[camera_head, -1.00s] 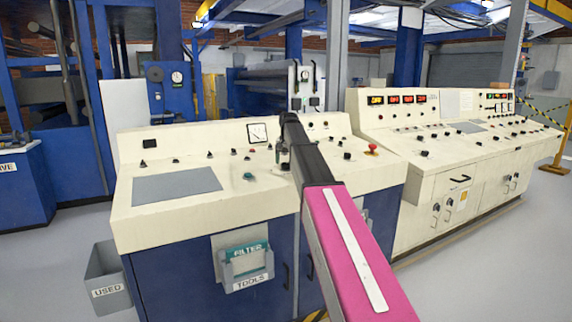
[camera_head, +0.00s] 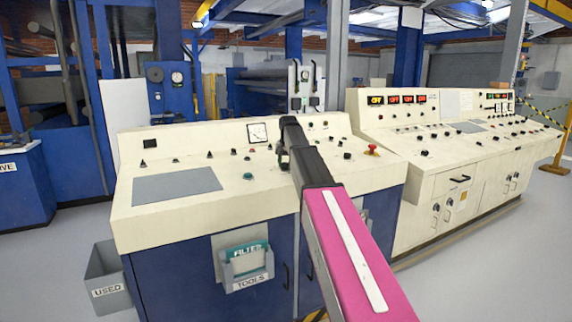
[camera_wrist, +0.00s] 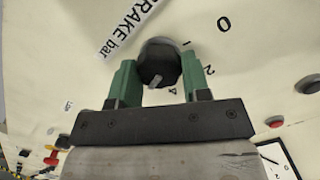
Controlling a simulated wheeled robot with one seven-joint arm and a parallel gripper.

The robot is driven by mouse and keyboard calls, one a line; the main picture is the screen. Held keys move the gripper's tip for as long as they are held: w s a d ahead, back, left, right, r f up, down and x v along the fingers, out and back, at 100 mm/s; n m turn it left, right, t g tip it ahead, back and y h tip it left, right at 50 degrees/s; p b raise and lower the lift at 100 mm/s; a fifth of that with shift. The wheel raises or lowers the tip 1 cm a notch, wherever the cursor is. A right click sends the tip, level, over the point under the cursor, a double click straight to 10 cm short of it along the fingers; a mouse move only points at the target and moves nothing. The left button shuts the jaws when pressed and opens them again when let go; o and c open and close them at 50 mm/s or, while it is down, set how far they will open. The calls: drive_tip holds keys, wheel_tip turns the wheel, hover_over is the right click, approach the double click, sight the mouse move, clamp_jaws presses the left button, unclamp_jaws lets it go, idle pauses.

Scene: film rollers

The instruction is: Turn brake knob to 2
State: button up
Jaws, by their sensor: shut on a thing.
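The brake knob (camera_wrist: 158,58) is a dark round knob on the cream panel in the wrist view. The label "BRAKE bar" (camera_wrist: 126,28) is above and left of it. Printed marks, including 0 (camera_wrist: 223,24), 2 (camera_wrist: 208,70) and 4 (camera_wrist: 173,90), curve around its right side and below. A pale pointer mark (camera_wrist: 155,82) on the knob points down, slightly left of the 4. My gripper (camera_wrist: 157,68) is shut on the knob, with one green finger on each side. In the head view my gripper (camera_head: 284,163) is at the console and my arm hides the knob.
The cream console (camera_head: 215,205) has other knobs and buttons around the gripper. A red mushroom button (camera_head: 372,149) stands to the right, and a round gauge (camera_head: 258,132) is behind and left. A second console (camera_head: 430,185) stands on the right.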

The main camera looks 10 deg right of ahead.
drive_tip(key=n, duration=0.9)
drive_tip(key=shift+s+a+n+h, duration=0.1)
drive_tip(key=shift+n+h, duration=0.2)
drive_tip(key=shift+h, duration=0.1)
drive_tip(key=n, duration=0.5)
drive_tip(key=shift+s+a+n+t, duration=0.1)
drive_tip(key=shift+n+t, duration=0.2)
drive_tip(key=shift+n, duration=2)
drive_tip(key=o, duration=0.9)
